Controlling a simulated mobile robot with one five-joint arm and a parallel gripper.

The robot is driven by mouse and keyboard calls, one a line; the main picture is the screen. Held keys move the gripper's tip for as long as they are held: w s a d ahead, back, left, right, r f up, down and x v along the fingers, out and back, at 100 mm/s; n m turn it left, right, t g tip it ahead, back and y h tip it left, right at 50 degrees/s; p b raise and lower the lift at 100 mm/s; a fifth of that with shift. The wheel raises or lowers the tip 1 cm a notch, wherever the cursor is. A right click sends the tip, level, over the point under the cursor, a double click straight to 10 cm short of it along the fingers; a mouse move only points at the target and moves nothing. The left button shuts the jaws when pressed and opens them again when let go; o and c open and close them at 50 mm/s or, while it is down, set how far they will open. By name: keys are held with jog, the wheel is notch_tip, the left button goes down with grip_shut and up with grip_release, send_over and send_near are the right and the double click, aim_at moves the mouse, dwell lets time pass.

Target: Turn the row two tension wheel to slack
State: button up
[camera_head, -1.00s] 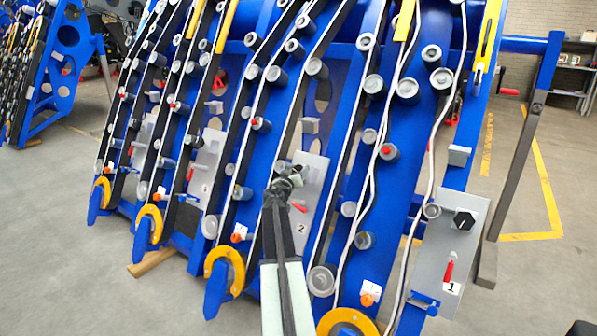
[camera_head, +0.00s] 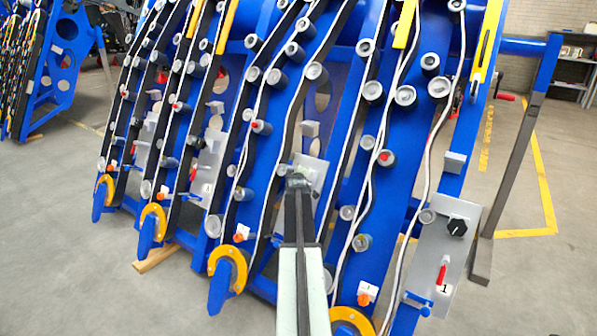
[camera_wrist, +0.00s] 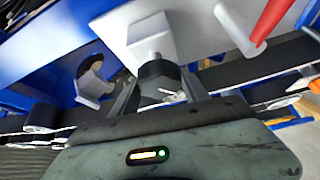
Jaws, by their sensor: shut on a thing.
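The row two tension wheel is a dark knob (camera_wrist: 158,80) on a pale stem in the wrist view. My gripper (camera_wrist: 160,92) is shut on it, with a finger on each side. In the head view my gripper (camera_head: 298,180) reaches the grey row two plate (camera_head: 318,170), and my arm hides the wheel and most of the plate. A red lever (camera_wrist: 268,22) stands on the plate at the upper right of the wrist view. I cannot tell which setting the wheel is at.
The row one plate (camera_head: 430,245), marked 1, stands to the right with a black knob (camera_head: 456,227) and a red lever (camera_head: 442,272). Blue frames with rollers and belts crowd both sides. Grey floor (camera_head: 90,270) is clear at the front left.

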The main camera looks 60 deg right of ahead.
jog(key=n+y+p, duration=0.1)
jog(key=n, duration=0.1)
jog(key=n+y+p, duration=0.1)
jog(key=n+p, duration=0.1)
jog(key=shift+r+g+p, duration=0.2)
jog(key=shift+g+p, duration=0.1)
jog(key=shift+f+n+g+y+p, duration=0.2)
jog(key=shift+n+g+y+p, duration=0.3)
jog(key=shift+n+p, duration=0.6)
jog(key=o, duration=1.4)
jog(key=shift+c, duration=0.2)
jog(key=p+v, duration=0.4)
jog(key=v, duration=0.3)
jog(key=shift+s+a+r+p, duration=0.15)
jog(key=shift+s+r+p, duration=0.1)
jog(key=shift+s+p, duration=0.1)
